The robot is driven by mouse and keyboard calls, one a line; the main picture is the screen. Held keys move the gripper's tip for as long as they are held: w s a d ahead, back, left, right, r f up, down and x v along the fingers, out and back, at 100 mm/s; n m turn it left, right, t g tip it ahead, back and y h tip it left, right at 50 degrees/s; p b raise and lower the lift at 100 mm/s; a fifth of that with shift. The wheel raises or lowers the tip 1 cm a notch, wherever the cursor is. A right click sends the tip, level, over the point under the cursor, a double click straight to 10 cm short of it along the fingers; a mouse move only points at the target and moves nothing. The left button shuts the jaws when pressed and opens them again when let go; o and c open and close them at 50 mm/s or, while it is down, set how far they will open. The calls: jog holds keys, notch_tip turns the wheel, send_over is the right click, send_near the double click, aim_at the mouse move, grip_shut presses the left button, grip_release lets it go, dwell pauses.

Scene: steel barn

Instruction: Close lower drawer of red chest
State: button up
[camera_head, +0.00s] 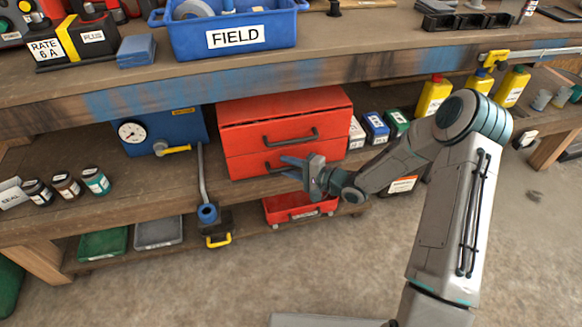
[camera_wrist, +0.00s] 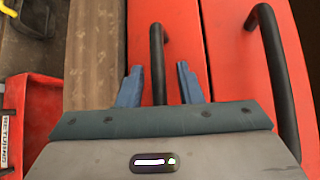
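The red chest (camera_head: 240,140) stands on the bench's lower shelf, with two drawer fronts, one above the other. The lower drawer (camera_head: 250,166) has a black bar handle, partly hidden by my gripper in the head view. My gripper (camera_head: 288,166) is in front of that drawer. In the wrist view my gripper (camera_wrist: 160,85) is open, with blue fingers apart on either side of the lower drawer's handle (camera_wrist: 157,50). A gap shows between each finger and the handle. I cannot tell how far the lower drawer stands out. The upper drawer's handle (camera_wrist: 275,75) is to the right there.
A red bin (camera_head: 300,212) sits below the chest. A blue gauge box (camera_head: 165,130) is left of the chest, with a yellow-handled lever tool (camera_head: 208,214) in front. Small boxes (camera_head: 376,127) stand right of the chest. The bench top (camera_head: 330,50) overhangs above.

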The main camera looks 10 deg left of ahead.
jog(key=p+v, duration=0.4)
jog(key=v, duration=0.9)
jog(key=shift+s+d, duration=0.2)
jog(key=shift+d, duration=0.15)
jog(key=shift+r, duration=0.1)
